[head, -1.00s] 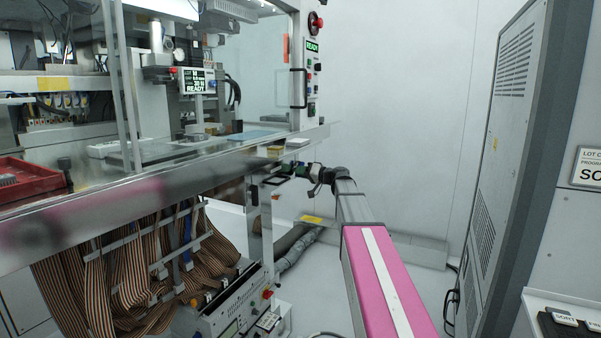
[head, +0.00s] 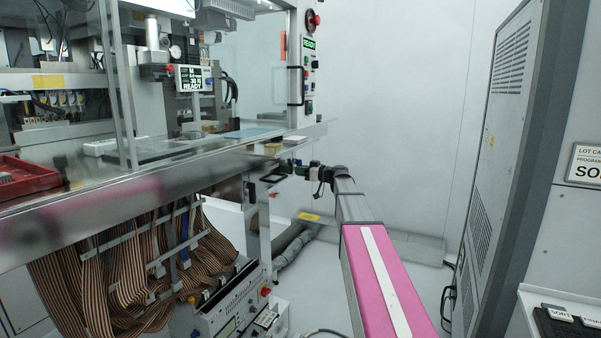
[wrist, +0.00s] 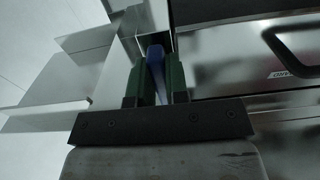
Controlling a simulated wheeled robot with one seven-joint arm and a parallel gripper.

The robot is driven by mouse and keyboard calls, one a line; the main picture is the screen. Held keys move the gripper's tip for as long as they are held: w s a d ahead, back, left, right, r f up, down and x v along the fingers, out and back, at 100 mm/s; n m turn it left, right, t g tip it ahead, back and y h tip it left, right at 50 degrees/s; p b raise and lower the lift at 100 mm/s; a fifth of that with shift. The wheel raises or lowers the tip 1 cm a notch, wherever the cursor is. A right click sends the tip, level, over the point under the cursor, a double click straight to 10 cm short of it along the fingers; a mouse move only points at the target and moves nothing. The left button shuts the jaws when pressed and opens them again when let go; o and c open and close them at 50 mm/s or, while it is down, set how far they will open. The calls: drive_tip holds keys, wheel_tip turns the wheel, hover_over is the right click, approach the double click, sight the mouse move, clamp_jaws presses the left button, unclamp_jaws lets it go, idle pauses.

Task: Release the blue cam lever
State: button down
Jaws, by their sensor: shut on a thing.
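The blue cam lever (wrist: 156,68) shows in the wrist view, upright between the two green fingers of my gripper (wrist: 155,80). My gripper is shut on the lever. The lever's upper end reaches toward a metal edge, and its mount there is mostly hidden in shadow. In the head view my gripper (head: 277,172) is small, just below the right end of the machine's metal ledge. The lever cannot be made out there.
The metal ledge (head: 170,180) runs above and left of my gripper. Ribbon cables (head: 130,255) hang below it. A tall grey cabinet (head: 500,150) stands at right. A black handle (wrist: 290,55) lies right of the lever in the wrist view.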

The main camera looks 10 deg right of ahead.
idle(0.5)
drive_tip(key=c, duration=1.1)
unclamp_jaws()
drive_tip(key=v, duration=1.1)
drive_tip(key=shift+w, duration=0.1)
drive_tip(key=s+a+f+m+g+h, duration=0.2)
drive_tip(key=s+a+f, duration=0.15)
drive_tip(key=f, duration=0.35)
drive_tip(key=s+a+f+m+g+h, duration=0.1)
drive_tip(key=s+a+f+g+h, duration=0.15)
drive_tip(key=s+f, duration=0.4)
drive_tip(key=s+a+f+m+g+h, duration=0.15)
drive_tip(key=a+f, duration=0.25)
drive_tip(key=f, duration=0.5)
drive_tip(key=s+f+m+g+h, duration=0.1)
drive_tip(key=s+f+m+h, duration=0.1)
drive_tip(key=s+f, duration=0.3)
drive_tip(key=s+f+m+g+h, duration=0.2)
drive_tip(key=s+f, duration=0.4)
drive_tip(key=s, duration=0.3)
drive_tip(key=s+f+m+g+h, duration=0.1)
drive_tip(key=s+f+h, duration=0.3)
drive_tip(key=s, duration=0.4)
drive_tip(key=shift+a+f+m+g+h, duration=0.15)
drive_tip(key=shift+f+m+g+h, duration=0.15)
drive_tip(key=shift+f+m, duration=0.4)
